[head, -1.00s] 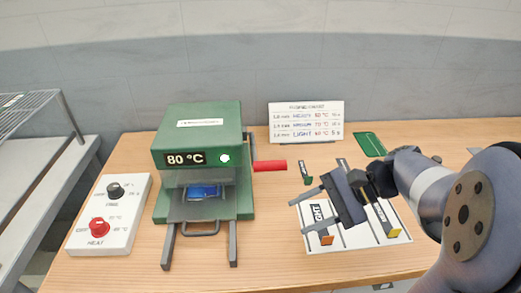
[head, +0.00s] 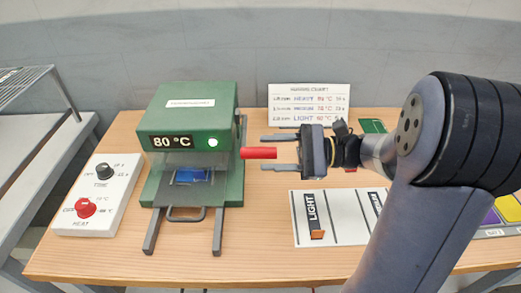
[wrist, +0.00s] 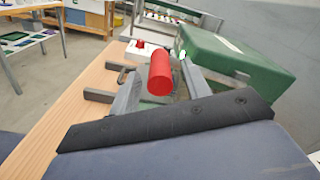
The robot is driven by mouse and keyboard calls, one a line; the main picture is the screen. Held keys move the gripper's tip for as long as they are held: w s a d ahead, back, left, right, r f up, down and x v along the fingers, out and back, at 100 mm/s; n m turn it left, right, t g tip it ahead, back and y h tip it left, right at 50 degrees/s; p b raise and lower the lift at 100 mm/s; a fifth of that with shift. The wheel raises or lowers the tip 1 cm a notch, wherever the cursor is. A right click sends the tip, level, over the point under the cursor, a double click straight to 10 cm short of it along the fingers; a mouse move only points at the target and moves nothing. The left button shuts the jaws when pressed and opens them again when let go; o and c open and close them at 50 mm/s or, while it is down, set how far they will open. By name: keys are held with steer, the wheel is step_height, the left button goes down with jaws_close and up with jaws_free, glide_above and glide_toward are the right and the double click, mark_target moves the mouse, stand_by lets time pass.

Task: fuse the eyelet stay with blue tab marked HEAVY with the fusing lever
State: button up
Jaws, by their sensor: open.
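The fusing press (head: 185,125) is green, with an 80 °C display and a lit green lamp. The eyelet stay with the blue tab (head: 192,175) lies in the press under a clear guard; its marking is not readable. The fusing lever (head: 250,153) sticks out from the press's right side with a red handle. My gripper (head: 266,152) is open, its two fingers pointing left on either side of the red handle. In the wrist view the red handle (wrist: 160,73) shows between the fingers; I cannot tell whether they touch it.
A white control box (head: 100,200) with a black time knob and a red heat knob stands left of the press. A settings sign (head: 310,100) stands behind. A white tray (head: 345,225) holding a LIGHT stay lies front right, partly hidden by my arm.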

steer(key=shift+a, duration=1.45)
jaws_close()
